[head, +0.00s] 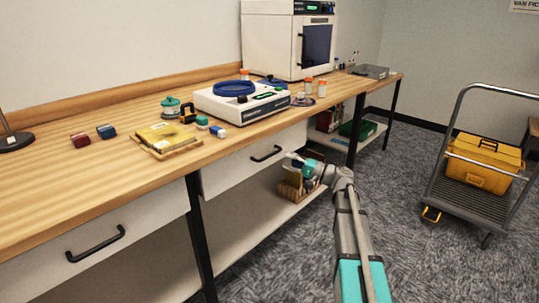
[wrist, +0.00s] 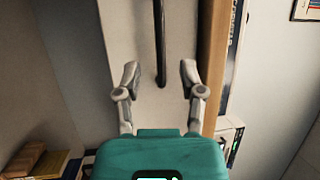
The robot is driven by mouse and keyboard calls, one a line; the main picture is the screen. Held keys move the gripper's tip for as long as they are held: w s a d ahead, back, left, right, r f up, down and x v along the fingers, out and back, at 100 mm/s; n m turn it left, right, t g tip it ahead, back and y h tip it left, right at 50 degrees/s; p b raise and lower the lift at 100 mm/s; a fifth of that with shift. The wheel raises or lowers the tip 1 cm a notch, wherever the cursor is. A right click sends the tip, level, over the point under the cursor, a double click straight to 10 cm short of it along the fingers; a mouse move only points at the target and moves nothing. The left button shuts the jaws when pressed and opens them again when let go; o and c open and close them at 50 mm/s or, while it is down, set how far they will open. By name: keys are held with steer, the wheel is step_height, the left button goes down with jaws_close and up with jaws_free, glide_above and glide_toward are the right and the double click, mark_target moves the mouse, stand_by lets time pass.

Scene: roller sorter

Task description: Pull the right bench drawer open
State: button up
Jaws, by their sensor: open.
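The right bench drawer (head: 240,168) has a white front under the wooden bench top and looks shut. Its black bar handle (head: 266,153) is left of my gripper (head: 293,159) in the head view. In the wrist view the drawer front (wrist: 128,35) fills the upper middle, and the handle (wrist: 160,40) runs down from the top edge. My gripper (wrist: 159,75) is open there, one finger on each side of the handle's lower end. Nothing is held. I cannot tell how far the fingertips are from the drawer front.
The left drawer (head: 130,232) has a similar handle (head: 95,245). A dark bench leg (head: 200,238) stands between the drawers. A wooden holder (head: 297,188) sits on the lower shelf under my gripper. A cart with a yellow toolbox (head: 484,165) stands at the right; carpet between is clear.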

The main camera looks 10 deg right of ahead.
mark_target(270, 156)
steer(key=shift+p+x, duration=0.45)
steer(key=shift+x, duration=3)
jaws_close()
steer(key=shift+a, duration=0.2)
steer(key=shift+s+d, duration=0.1)
